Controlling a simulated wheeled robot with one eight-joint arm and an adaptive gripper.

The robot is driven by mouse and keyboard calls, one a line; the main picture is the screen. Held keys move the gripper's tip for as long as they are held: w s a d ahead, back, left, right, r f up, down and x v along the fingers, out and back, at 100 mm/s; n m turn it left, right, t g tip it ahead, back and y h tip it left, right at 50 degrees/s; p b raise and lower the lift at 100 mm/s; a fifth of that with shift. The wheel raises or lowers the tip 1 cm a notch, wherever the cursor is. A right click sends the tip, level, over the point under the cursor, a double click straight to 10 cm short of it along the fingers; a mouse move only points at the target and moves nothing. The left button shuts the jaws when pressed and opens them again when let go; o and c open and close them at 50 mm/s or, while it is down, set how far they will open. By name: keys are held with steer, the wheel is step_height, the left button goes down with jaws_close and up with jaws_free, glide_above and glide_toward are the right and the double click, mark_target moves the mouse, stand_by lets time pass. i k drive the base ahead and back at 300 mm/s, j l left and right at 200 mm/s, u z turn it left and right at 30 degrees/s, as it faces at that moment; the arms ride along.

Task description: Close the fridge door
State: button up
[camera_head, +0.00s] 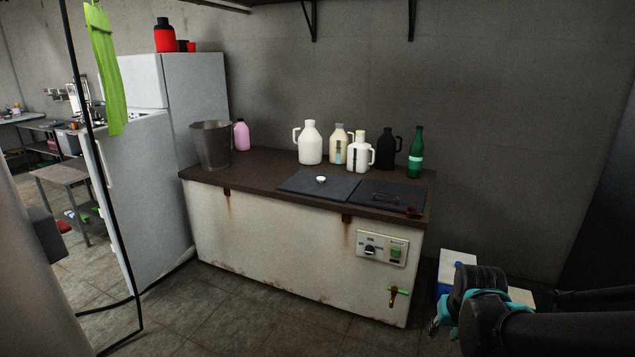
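The white fridge (197,92) stands at the left against the back wall, beside the tank counter. Its lower door (148,200) appears swung open toward me, with a pale handle (103,165) along its near left edge. The fridge interior is hidden behind the door. The upper front panel (140,82) looks shut. My gripper (440,318) is at the lower right, in front of the right end of the tank and far from the fridge door. Its fingers are small and partly hidden by my dark arm, so its opening is unclear.
The bulk tank (290,255) with its brown top fills the middle. A metal bucket (211,148) and several bottles stand on it. A black cable (95,150) and a hanging green strip (104,65) are at the left. Tiled floor (240,320) before the tank is clear.

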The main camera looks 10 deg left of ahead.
mark_target(140, 165)
steer(key=i+j+u, duration=0.15)
steer(key=i+u, duration=0.25)
steer(key=i+l+u, duration=0.1)
steer(key=i+u, duration=0.25)
steer(key=i, duration=0.25)
steer(key=i+l+u, duration=0.15)
steer(key=i+u, duration=0.25)
steer(key=i+j+u, duration=0.5)
steer(key=i+j, duration=0.8)
steer(key=i+u, duration=0.15)
steer(key=u, duration=0.2)
